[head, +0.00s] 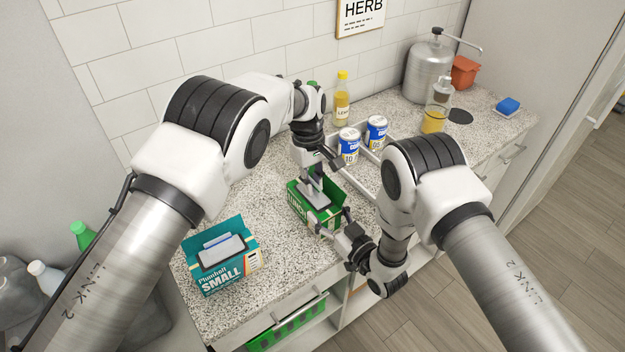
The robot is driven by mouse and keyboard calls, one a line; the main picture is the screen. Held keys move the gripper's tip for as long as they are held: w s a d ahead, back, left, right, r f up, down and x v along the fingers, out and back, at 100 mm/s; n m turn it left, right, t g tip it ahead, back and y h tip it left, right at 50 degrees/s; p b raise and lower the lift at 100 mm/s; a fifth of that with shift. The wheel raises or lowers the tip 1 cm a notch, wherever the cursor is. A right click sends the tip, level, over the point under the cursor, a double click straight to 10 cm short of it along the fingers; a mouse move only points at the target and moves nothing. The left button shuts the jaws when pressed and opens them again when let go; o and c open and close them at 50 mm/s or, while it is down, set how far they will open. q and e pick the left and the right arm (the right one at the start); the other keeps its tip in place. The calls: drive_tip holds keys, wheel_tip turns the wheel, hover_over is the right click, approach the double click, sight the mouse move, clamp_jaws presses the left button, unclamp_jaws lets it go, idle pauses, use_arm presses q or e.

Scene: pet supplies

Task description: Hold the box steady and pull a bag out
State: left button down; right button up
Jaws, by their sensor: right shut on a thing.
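A green open box (297,204) with white lettering stands on the counter in the middle of the head view. My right gripper (335,221) is at its near right end, with one finger on either side of the box's corner, shut on the box. My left gripper (314,184) points down into the box's open top from above. Grey parts show between it and the box; I cannot tell whether these are fingers or a bag, nor whether the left jaws are open or shut. Any bags inside are mostly hidden by the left gripper.
A teal box (222,282) marked SMALL stands at the front left. Two blue and white cans (349,144) in a pale tray (355,182) and a yellow bottle (342,100) stand behind the green box. A steel canister (426,72) and soap dispenser (436,112) are further right.

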sight(315, 182)
use_arm(q)
drive_tip(key=shift+r, duration=0.1)
use_arm(e)
drive_tip(key=shift+s+f, duration=0.2)
drive_tip(key=shift+f, duration=0.15)
use_arm(q)
drive_tip(key=shift+r, duration=0.95)
wheel_tip(315, 182, up, 4)
drive_tip(key=shift+r, duration=0.1)
use_arm(e)
drive_tip(key=o, duration=1.8)
drive_tip(key=shift+w, duration=0.1)
drive_tip(key=shift+c, duration=0.2)
use_arm(q)
drive_tip(key=shift+w, duration=0.15)
use_arm(e)
drive_tip(key=shift+w+r, duration=0.1)
drive_tip(key=shift+w, duration=0.05)
drive_tip(key=shift+r, duration=0.1)
